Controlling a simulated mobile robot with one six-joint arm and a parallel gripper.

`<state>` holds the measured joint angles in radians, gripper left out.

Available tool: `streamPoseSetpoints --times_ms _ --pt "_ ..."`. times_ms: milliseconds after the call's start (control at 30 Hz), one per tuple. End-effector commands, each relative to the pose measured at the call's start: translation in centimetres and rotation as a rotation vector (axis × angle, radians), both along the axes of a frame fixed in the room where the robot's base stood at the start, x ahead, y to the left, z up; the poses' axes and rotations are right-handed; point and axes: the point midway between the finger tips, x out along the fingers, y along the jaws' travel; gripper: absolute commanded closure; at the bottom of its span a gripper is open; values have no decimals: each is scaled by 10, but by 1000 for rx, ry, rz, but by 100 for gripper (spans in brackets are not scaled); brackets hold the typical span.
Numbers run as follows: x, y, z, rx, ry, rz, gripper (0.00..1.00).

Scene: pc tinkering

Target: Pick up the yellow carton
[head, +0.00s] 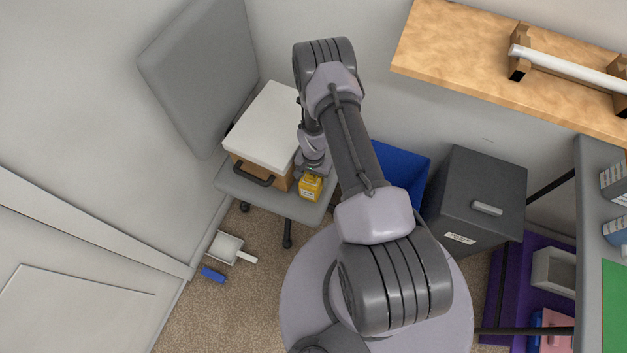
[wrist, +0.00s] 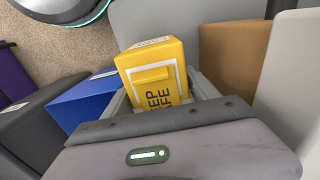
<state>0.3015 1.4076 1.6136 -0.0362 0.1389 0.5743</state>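The yellow carton (head: 311,188) is at the front edge of the grey chair seat in the head view. In the wrist view the carton (wrist: 152,72) shows its yellow top and a face with dark lettering. My gripper (head: 313,169) is right at the carton, reaching down over the chair. In the wrist view one finger of my gripper (wrist: 160,91) is on each side of the carton, close to its sides. I cannot tell whether the fingers press on it or stand just clear. The carton's lower part is hidden by the gripper body.
A white-topped box (head: 265,125) with a dark handle sits on the chair beside the carton. A blue bin (head: 403,170) and a dark grey cabinet (head: 478,200) stand to the right. The chair backrest (head: 200,70) rises behind. A dustpan (head: 227,247) lies on the carpet.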

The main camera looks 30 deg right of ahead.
Motion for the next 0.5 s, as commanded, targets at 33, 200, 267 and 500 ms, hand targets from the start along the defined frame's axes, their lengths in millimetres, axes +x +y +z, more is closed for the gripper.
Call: streamPoseSetpoints --times_ms 33,200,267,500 --pt "0 0 0 0 0 0 45" --pt "0 0 0 0 0 0 78" --pt "0 0 0 0 0 0 90" --pt "0 0 1 0 0 0 94"
